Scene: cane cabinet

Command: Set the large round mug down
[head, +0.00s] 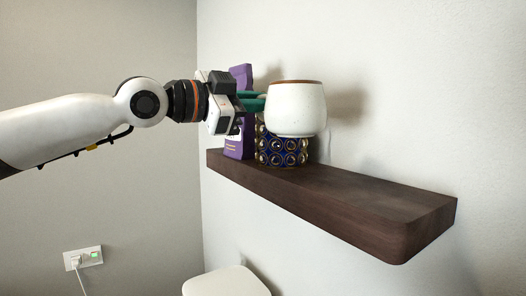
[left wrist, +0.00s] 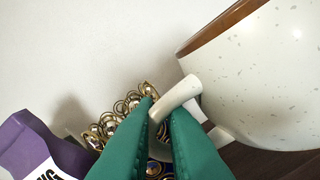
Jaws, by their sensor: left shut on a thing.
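The large round mug (head: 297,110) is white and speckled with a brown rim, and it is upright. In the head view it appears above the dark wooden shelf (head: 365,205), in front of a blue and gold ornate container (head: 282,150). My left gripper (head: 255,101) comes in from the left and is shut on the mug's handle. In the left wrist view the green fingertips (left wrist: 160,120) pinch the pale handle (left wrist: 178,98), and the mug body (left wrist: 262,85) fills the right side. The gap between mug and shelf is hard to judge. My right gripper is not in view.
A purple box (head: 240,85) stands at the shelf's left end, behind my gripper; it also shows in the left wrist view (left wrist: 35,150). The shelf's right half is bare. A white toilet lid (head: 226,282) is below, and a wall socket (head: 83,258) is at lower left.

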